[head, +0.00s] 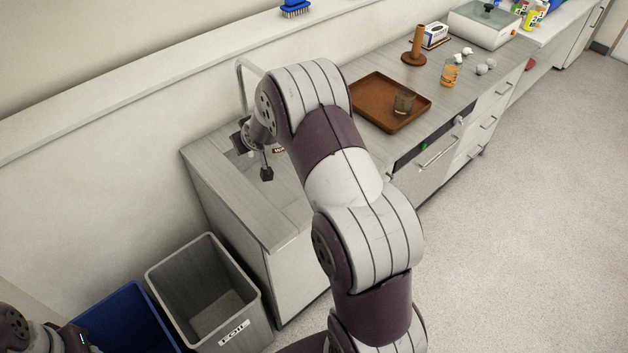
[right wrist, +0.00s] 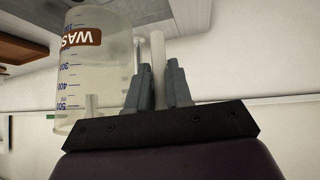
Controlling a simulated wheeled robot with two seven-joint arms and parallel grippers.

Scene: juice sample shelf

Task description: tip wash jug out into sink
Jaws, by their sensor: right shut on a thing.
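The wash jug (right wrist: 92,75) is a clear vessel with a brown label, partly readable as "WAS", and blue graduations. It fills the left of the right wrist view. My right gripper (right wrist: 157,72) is shut on its pale upright handle, with one grey finger on each side. I cannot make out any liquid in it. In the head view my right arm hides most of the jug; only a bit of its label (head: 279,151) shows. The curved tap (head: 241,72) rises behind my arm at the sink, whose basin is mostly hidden. My left gripper's fingers are out of view.
A brown tray (head: 365,115) holding a glass (head: 404,102) lies right of my arm. An orange-marked glass (head: 450,72) and a brown stand (head: 415,50) are farther along. A grey foil bin (head: 225,325) and blue bin (head: 120,310) stand below the counter's left end.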

